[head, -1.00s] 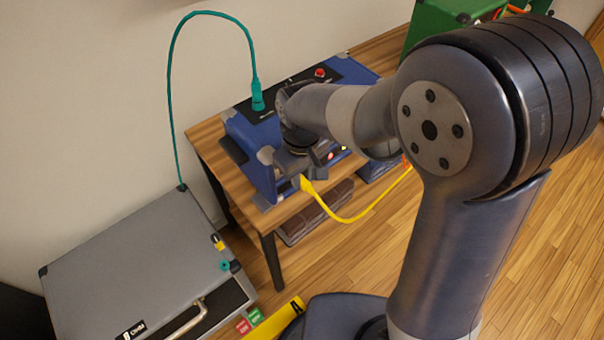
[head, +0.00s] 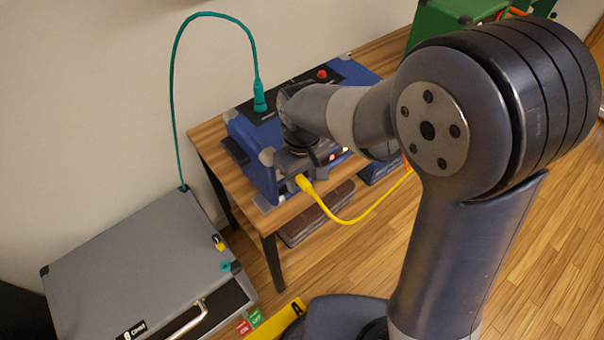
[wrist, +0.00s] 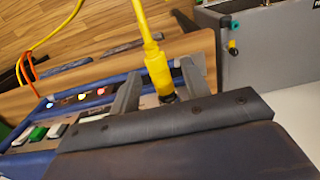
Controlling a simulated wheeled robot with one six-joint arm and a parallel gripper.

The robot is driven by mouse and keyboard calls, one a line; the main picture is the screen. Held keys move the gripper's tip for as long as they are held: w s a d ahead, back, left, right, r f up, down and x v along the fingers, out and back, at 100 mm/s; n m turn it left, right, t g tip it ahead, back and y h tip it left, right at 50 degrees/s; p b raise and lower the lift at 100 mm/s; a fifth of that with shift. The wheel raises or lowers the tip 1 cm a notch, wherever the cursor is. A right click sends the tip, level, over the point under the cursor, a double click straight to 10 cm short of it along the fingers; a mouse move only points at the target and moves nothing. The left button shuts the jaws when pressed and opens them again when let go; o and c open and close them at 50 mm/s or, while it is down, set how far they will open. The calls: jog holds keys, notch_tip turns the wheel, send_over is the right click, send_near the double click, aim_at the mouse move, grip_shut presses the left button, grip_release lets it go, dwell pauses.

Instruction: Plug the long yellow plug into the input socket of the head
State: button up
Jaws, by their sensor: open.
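The blue amp head (head: 262,140) stands on the wooden table. Its front panel, with lit lamps and coloured switches (wrist: 60,115), shows in the wrist view. A yellow plug (wrist: 158,65) on a yellow cord is at the panel's left part, and also shows in the head view (head: 304,183). My gripper (wrist: 160,88) is open, with one finger on each side of the plug and gaps between. The plug's black tip points in toward the panel; its end is hidden behind my gripper body, so I cannot tell whether it is seated in a socket.
A teal plug (head: 259,97) stands in the head's top, its cable arching to the grey case (head: 130,265) at left. The case has yellow and teal connectors. A green box (head: 440,25) stands at back right. An orange cable (wrist: 27,72) hangs at the panel's far end.

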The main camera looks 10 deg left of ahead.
notch_tip(320, 180, up, 11)
dwell(0.4)
jog(key=shift+f, duration=0.15)
notch_tip(320, 180, down, 11)
jog(key=shift+r, duration=0.1)
jog(key=shift+s+d, duration=0.15)
dwell(0.4)
jog(key=shift+r, duration=0.1)
jog(key=shift+w+a+r, duration=0.2)
notch_tip(320, 180, up, 10)
notch_tip(320, 180, down, 10)
jog(key=shift+s+f, duration=0.1)
jog(key=shift+f, duration=0.15)
jog(key=s+d+b, duration=0.1)
jog(key=s+d, duration=0.5)
jog(key=d, duration=0.1)
jog(key=shift+d, duration=0.25)
